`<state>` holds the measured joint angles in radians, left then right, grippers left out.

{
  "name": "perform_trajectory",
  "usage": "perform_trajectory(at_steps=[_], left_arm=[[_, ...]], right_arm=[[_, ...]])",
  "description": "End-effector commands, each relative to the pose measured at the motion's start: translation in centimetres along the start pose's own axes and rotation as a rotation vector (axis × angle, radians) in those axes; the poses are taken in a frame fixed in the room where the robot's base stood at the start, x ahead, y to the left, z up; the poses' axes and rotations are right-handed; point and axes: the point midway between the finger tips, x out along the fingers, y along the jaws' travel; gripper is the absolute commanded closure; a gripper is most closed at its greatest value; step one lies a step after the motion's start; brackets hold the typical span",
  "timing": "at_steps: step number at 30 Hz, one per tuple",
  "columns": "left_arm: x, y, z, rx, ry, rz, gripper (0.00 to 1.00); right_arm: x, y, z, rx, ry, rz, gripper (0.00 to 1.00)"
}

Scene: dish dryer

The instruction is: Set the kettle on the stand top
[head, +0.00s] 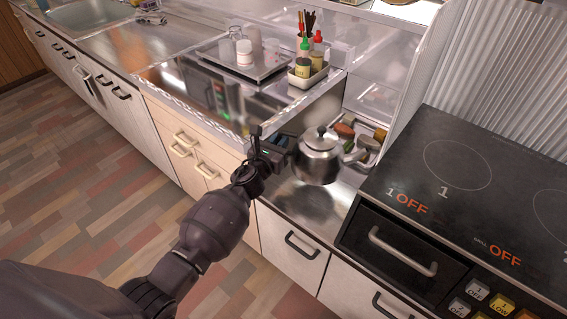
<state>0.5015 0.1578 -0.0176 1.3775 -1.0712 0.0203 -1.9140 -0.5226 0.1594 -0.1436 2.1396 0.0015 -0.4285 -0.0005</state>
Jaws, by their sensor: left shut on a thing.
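The silver kettle (317,163) with a dark lid knob is right of the picture's middle, upright, its spout pointing right. My left gripper (283,152) reaches in from the lower left and is shut on the kettle at its left side; the fingers and grip point are partly hidden. The kettle appears held above the steel counter, where a blurred dark reflection shows below it. The stand top (328,84) is the raised steel surface behind and above the kettle. My right gripper is not in view.
On the stand top are a tray (222,57) with glasses and white cups, and a condiment caddy (300,78) with bottles. A tray of food (368,140) lies behind the kettle. The black stove (430,190) is at right. Bare counter (305,200) lies below the kettle.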

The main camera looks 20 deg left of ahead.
Motion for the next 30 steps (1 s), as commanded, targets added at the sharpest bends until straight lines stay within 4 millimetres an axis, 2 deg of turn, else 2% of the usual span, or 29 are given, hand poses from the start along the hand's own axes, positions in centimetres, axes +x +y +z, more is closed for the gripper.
perform_trajectory(at_steps=[1,5,14,21,24,30], left_arm=[[0.0,-0.1,-1.7,-0.009,0.006,0.0,1.0],[0.0,-0.1,-3.2,-0.008,0.002,0.0,1.0],[0.2,0.0,-4.0,-0.004,-0.008,-0.001,1.0],[0.0,-0.1,-7.2,-0.007,0.001,-0.001,1.0],[0.0,-0.1,-8.2,-0.007,0.001,0.0,1.0],[0.2,0.0,-7.9,-0.003,-0.009,-0.001,1.0]], right_arm=[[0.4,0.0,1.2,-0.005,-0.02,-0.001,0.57],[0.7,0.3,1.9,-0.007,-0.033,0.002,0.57],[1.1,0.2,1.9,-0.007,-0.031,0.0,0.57],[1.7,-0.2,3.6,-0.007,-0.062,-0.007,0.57],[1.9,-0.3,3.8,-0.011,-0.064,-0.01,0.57],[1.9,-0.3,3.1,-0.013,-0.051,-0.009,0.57]])
